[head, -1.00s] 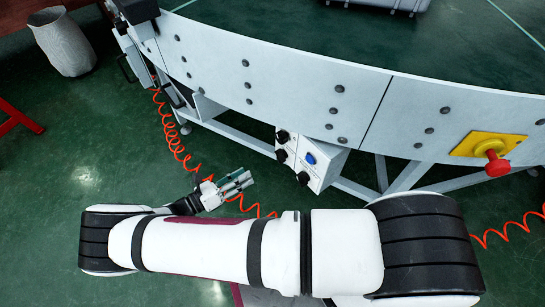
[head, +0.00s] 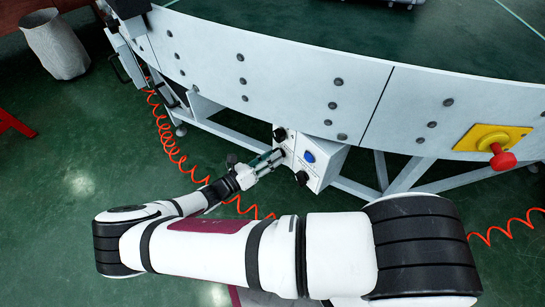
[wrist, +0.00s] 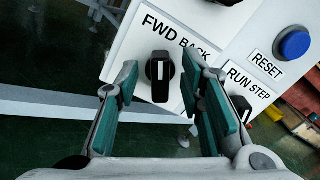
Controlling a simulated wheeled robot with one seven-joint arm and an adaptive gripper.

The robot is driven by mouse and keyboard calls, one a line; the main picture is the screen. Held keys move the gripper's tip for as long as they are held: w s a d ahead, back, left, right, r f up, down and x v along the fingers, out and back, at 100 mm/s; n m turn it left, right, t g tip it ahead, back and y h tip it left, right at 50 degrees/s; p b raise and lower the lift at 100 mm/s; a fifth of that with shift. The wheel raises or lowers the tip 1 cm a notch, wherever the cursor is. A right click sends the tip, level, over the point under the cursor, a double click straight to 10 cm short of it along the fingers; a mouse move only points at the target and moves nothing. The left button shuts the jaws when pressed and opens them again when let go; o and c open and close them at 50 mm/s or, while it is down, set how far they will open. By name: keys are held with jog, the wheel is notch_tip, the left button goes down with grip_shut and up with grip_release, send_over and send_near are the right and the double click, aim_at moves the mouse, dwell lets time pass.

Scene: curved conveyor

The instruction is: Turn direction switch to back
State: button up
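The direction switch (wrist: 161,75) is a black knob with a white line, under the printed words FWD and BACK in the wrist view. Its white line stands about upright in that picture, and I cannot tell for sure which setting it marks. My gripper (wrist: 165,100) is open, with one teal-padded finger on each side of the knob and gaps showing between. In the head view my gripper (head: 277,158) is at the front of the white control box (head: 325,165). The direction switch is mostly hidden behind the gripper there.
A blue RESET button (wrist: 294,44) and a black RUN STEP knob (wrist: 241,108) are to the right of the switch. A red emergency button (head: 502,160) on a yellow plate is farther right on the conveyor (head: 290,75). An orange coiled cable (head: 165,135) hangs at left.

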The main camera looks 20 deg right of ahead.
jog(key=shift+w+d, duration=0.15)
jog(key=shift+d, duration=0.3)
grip_shut()
jog(key=shift+m, duration=0.4)
jog(key=m, duration=0.7)
jog(key=s+m, duration=0.1)
jog(key=m, duration=0.3)
jog(key=shift+d+p, duration=0.15)
jog(key=shift+p, duration=0.15)
